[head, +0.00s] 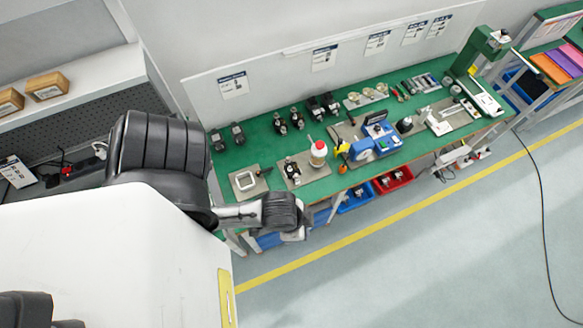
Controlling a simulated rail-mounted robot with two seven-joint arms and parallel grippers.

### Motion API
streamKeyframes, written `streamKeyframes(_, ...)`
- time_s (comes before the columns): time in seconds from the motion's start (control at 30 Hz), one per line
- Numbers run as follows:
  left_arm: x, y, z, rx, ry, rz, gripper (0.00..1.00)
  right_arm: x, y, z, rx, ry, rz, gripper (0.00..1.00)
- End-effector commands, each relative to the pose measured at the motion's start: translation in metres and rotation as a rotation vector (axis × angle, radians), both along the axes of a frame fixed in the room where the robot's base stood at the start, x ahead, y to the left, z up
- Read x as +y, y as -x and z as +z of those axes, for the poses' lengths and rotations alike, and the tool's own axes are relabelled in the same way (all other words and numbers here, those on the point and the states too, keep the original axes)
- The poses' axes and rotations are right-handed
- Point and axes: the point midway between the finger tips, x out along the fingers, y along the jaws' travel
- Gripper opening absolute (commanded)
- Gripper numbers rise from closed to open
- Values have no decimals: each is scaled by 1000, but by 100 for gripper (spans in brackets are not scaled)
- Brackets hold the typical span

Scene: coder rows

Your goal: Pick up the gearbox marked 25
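Several small dark units that look like gearboxes stand in a row along the back of the green workbench (262,152). Two grey-black ones (238,134) are at its left end, with black ones (297,118) and a larger black pair (330,104) to their right. Another dark unit (291,170) sits on a grey plate near the front. No number 25 is legible on any of them. One of my arms reaches across the bench's left front corner, apart from the row. I make out no fingers of either gripper.
A white-and-red bottle (318,153), a blue device (374,138) and a green press (488,48) stand on the bench. Blue (356,197) and red (392,180) bins are below its front edge. The floor in front is open, with a dark cable (545,215) at right.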

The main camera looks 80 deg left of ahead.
Motion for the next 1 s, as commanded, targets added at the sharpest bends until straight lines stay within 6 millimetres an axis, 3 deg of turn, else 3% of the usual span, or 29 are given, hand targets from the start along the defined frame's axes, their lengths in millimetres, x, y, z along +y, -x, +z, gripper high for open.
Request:
streamKeyframes(0.13,0,0,0,0,0,0,38,0,0,0,0,-1,-1,93)
streamKeyframes(0.7,0,0,0,0,0,0,93,3,0,0,0,-11,-7,93)
streamKeyframes(1.0,0,-6,-4,-14,0,0,94,3,0,-6,-1,-10,-6,93)
